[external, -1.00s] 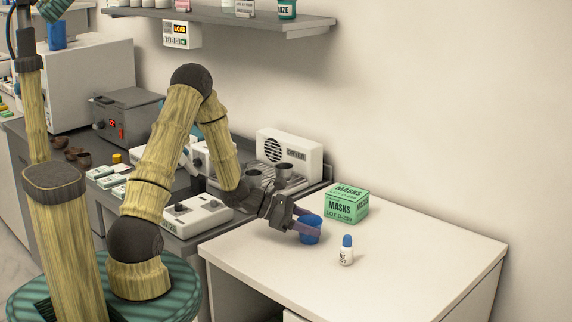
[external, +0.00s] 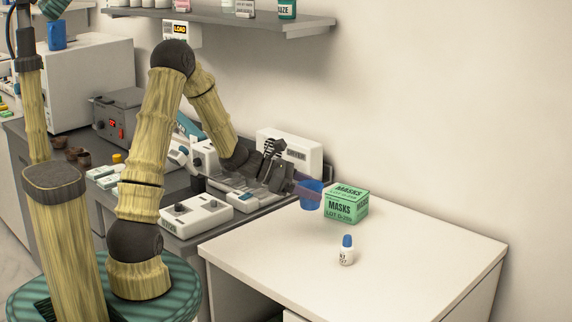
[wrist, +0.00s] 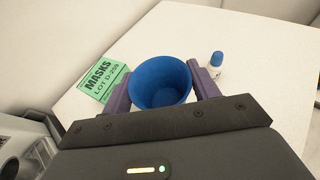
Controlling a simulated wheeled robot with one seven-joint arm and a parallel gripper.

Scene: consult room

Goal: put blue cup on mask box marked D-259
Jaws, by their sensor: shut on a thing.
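The blue cup (external: 311,194) is upright between the fingers of my gripper (external: 308,193), which is shut on it. In the external view the cup is held above the white table, just left of the mask box. In the wrist view the cup (wrist: 160,82) shows its open, empty inside between the two purple fingers (wrist: 162,95). The green mask box (external: 346,206) stands on the table; its label reads MASKS and a lot number. In the wrist view the box (wrist: 103,76) reads LOT D-259 and lies left of the cup, partly hidden by a finger.
A small white bottle with a blue cap (external: 346,250) stands on the white table (external: 420,245) in front of the box. The table's right part is clear. A wall shelf (external: 230,17) hangs above.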

